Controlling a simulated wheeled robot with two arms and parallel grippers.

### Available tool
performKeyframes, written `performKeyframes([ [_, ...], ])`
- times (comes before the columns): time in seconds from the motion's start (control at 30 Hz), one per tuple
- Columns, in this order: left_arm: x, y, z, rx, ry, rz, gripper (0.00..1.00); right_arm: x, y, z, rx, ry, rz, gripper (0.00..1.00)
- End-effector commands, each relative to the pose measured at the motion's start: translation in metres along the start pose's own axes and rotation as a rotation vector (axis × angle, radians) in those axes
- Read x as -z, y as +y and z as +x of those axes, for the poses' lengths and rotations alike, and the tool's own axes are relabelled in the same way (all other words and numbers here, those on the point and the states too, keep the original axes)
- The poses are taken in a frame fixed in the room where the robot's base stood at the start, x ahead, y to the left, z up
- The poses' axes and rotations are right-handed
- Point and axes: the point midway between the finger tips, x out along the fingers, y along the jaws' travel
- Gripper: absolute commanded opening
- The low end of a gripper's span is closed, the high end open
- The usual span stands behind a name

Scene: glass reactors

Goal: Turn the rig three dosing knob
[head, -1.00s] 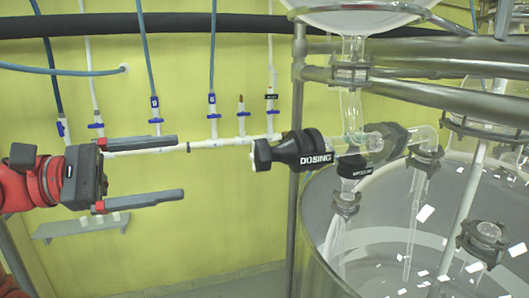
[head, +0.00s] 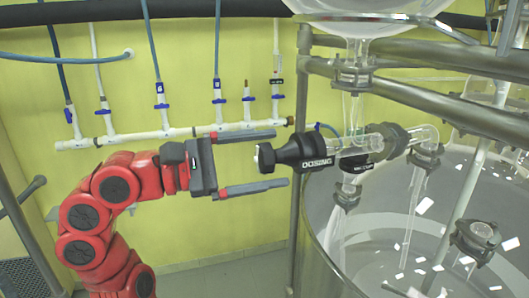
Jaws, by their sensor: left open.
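The black dosing knob (head: 292,152), marked "DOSING", sits at the left end of a horizontal glass valve on the rig. Its end faces my left gripper. My left gripper (head: 281,159) is open and empty, with its two dark fingers pointing right. My right gripper is not in view.
A metal post (head: 300,120) stands close behind the knob. A large glass vessel (head: 340,225) fills the lower right, with metal rails (head: 400,97) above it. A white pipe with blue valves (head: 165,133) runs along the yellow wall.

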Motion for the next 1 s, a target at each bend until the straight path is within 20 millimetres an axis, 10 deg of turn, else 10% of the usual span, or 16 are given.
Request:
performKeyframes([
  [0.27,0.0003,-0.0001,0.0004,-0.001,0.0,0.001,0.88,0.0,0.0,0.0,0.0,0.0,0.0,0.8],
  [0.7,0.0002,-0.0002,0.0002,0.0,0.0,0.001,0.09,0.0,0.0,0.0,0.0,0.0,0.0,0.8],
  [1.0,0.0011,-0.0006,0.0001,0.0,0.001,0.033,0.06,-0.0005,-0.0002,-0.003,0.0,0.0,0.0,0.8],
])
